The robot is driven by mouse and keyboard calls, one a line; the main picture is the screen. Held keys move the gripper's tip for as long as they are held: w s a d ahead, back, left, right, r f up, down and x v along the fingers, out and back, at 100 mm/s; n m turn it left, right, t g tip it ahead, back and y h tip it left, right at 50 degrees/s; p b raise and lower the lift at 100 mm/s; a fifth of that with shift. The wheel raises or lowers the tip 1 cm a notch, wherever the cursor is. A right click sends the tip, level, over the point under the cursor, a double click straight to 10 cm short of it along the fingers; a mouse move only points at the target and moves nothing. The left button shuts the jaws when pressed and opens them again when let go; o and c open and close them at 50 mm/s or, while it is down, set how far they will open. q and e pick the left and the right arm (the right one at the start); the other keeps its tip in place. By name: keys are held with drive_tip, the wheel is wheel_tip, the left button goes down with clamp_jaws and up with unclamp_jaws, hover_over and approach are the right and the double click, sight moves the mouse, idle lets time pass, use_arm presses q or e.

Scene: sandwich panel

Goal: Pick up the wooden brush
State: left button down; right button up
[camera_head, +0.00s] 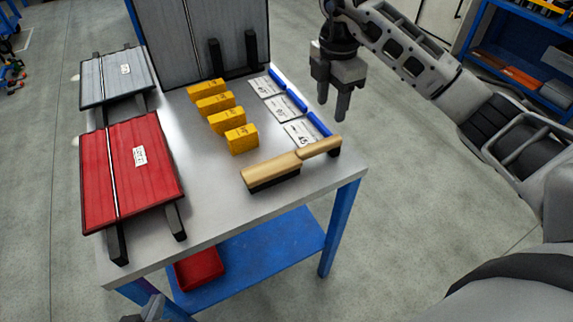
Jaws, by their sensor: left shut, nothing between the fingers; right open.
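The wooden brush (272,170) lies on the metal table near its front right corner. Its light wood block has dark bristles facing down, and its handle points right towards the table's right edge. My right gripper (333,104) is open and empty, fingers pointing down. In the picture it is above and a little right of the brush, apart from it, by the table's right side. My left gripper (150,307) shows only in part at the bottom left edge, below the table top. It is shut and empty, away from the brush.
On the table (210,212), several yellow blocks (241,139) stand in a row behind the brush. White label cards (301,132) with blue strips lie near the right edge. A red panel (130,170) and grey panels rest on dark supports. A red tray (199,269) sits on the lower blue shelf.

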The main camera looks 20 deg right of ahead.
sight(326, 141)
wheel_tip(326, 141, down, 7)
drive_tip(key=shift+r, duration=0.15)
drive_tip(key=shift+s+a+f, duration=0.1)
drive_tip(key=shift+s+f, duration=0.05)
drive_tip(key=shift+f, duration=1.2)
drive_tip(key=shift+s+f, duration=0.1)
drive_tip(key=shift+f, duration=1.25)
clamp_jaws()
